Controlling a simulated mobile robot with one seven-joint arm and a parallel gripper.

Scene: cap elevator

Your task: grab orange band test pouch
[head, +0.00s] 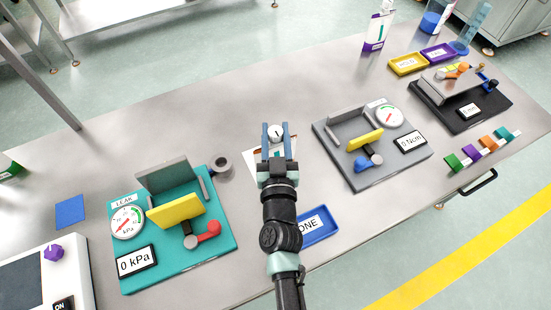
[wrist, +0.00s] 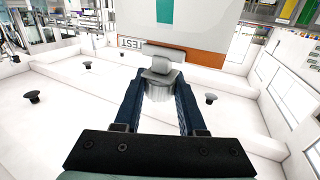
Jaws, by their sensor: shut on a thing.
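The orange band test pouch (wrist: 210,28) fills the top of the wrist view. It is pale grey with an orange band (wrist: 205,57), a teal patch and a "TEST" label. A grey ribbed spout and cap (wrist: 160,75) lie between the two blue fingers of my gripper (wrist: 160,95), which is shut on them. In the head view my gripper (head: 277,130) is over the middle of the table, with the round white cap (head: 277,133) between its fingertips. Only a white and orange edge of the pouch (head: 258,157) shows beside the gripper; the rest is hidden.
A teal leak station (head: 215,250) stands left and a grey torque station (head: 385,165) right. A blue "DONE" tray (head: 326,234) lies right of my arm. Yellow "HOLD" (head: 407,64) and purple (head: 438,52) trays and a standing pouch (head: 376,32) are at the back right.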

